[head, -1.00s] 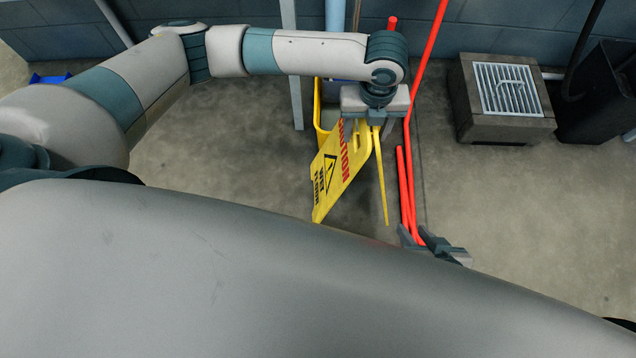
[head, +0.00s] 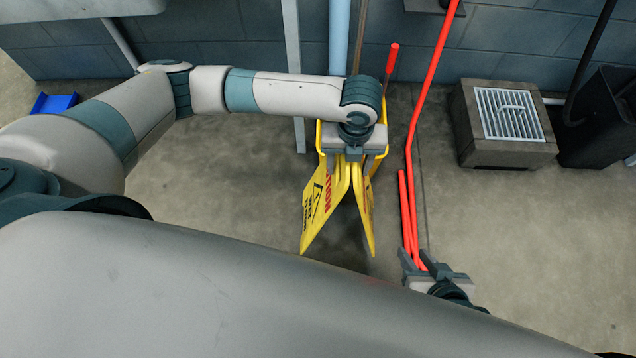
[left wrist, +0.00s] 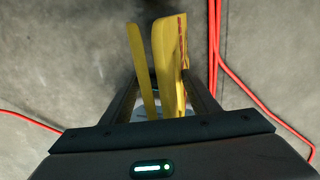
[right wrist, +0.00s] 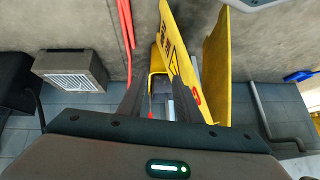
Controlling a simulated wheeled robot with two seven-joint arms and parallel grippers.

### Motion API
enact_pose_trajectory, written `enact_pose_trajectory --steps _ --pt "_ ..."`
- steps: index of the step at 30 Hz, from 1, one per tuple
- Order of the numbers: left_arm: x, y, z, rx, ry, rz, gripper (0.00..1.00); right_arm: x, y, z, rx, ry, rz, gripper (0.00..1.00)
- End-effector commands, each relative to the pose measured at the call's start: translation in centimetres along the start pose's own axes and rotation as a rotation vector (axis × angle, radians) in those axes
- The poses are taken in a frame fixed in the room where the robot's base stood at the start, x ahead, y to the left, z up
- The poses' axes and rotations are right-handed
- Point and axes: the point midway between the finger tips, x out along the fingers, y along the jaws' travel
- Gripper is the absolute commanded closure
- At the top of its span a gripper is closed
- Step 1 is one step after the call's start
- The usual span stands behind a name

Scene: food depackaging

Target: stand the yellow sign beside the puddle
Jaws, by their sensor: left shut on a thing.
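The yellow folding caution sign (head: 322,212) hangs from my left gripper (head: 350,158), its two panels spread downward. The left gripper is shut on the sign's top; in the left wrist view the sign (left wrist: 171,65) shows as two yellow panels beyond the fingers. Whether its feet touch the floor I cannot tell. My right gripper (head: 416,260) is low at the bottom of the head view, fingers apart and empty. The right wrist view shows the sign (right wrist: 177,58) beyond its fingers. I cannot make out a puddle; my body hides the near floor.
A yellow bucket (head: 324,138) stands behind the sign by the wall. Red piping (head: 411,165) runs down right of the sign. A grated concrete box (head: 475,150) and a black bin (head: 600,130) stand at the right. A blue object (head: 54,103) lies far left. Floor between is open.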

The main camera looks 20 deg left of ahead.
Motion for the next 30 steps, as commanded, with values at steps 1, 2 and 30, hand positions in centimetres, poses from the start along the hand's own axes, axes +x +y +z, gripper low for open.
enact_pose_trajectory --steps 1,2,30 --pt "0.6 1.0 -0.1 -0.002 0.001 0.0 1.0 0.1 -0.1 0.0 0.001 0.004 -0.003 0.69" --pt "0.9 1.5 -0.2 -0.001 0.002 0.0 1.0 0.1 -0.1 0.0 0.001 0.008 -0.004 0.69" --pt "4.8 7.0 -0.8 0.0 0.0 -0.002 1.0 0.3 -0.9 -0.8 0.002 0.067 -0.026 0.69"
